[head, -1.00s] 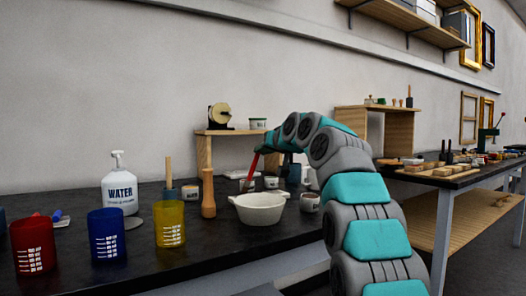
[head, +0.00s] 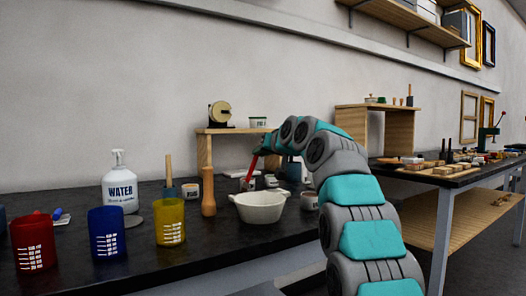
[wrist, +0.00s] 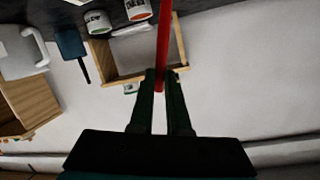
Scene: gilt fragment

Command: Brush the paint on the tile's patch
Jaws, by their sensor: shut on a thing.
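My gripper (head: 264,148) is shut on a slim red handle, which I take for the brush (head: 254,163). In the head view the brush slants down to the left toward a small labelled pot (head: 249,183). I cannot tell whether its tip is inside, touching or behind the pot. In the wrist view the red handle (wrist: 164,42) runs up between the fingers (wrist: 161,76) and out of the top edge, so its tip is out of view. A pot with orange-red contents (wrist: 138,9) is left of the handle there. I cannot make out the tile or its patch.
A white bowl (head: 260,208) stands in front of the pots. A wooden pestle-like tool (head: 208,192), a yellow cup (head: 169,222), a blue cup (head: 106,232), a red cup (head: 32,243) and a water bottle (head: 119,186) stand left. A small wooden shelf (head: 204,152) is behind.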

